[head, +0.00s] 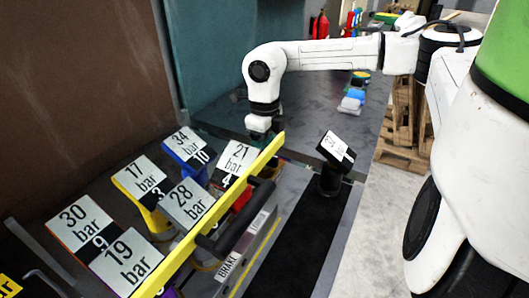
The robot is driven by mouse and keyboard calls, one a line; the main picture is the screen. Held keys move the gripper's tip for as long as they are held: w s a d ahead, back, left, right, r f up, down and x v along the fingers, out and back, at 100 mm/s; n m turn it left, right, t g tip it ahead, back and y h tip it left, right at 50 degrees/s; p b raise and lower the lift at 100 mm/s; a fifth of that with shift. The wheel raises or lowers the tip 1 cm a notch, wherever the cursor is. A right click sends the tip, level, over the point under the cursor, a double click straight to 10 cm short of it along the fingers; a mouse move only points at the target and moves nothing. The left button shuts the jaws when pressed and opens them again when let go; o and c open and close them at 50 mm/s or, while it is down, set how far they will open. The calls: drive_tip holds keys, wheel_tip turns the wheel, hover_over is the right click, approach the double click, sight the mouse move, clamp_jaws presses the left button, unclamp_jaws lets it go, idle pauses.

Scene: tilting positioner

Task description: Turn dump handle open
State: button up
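No handle with a readable "dump" label shows. A thick black bar handle (236,222) runs along the near side of the panel, beside a label reading BRAKE (227,267). A small red part (242,199) shows between the yellow rail and this handle; I cannot tell what it belongs to. My gripper (259,131) points down at the far end of the panel, just behind the "21 bar" sign. Its fingertips are mostly hidden, so I cannot tell whether they are open or touch anything.
A yellow rail (211,216) slants across the panel. Several tilted signs with bar values, such as "28 bar" (188,204), crowd its left side. A small black display (336,150) stands to the right. Wooden pallets (402,135) and open floor lie farther right.

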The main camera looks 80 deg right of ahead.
wheel_tip(320, 180, up, 9)
idle(0.3)
drive_tip(key=shift+s, duration=0.1)
idle(0.5)
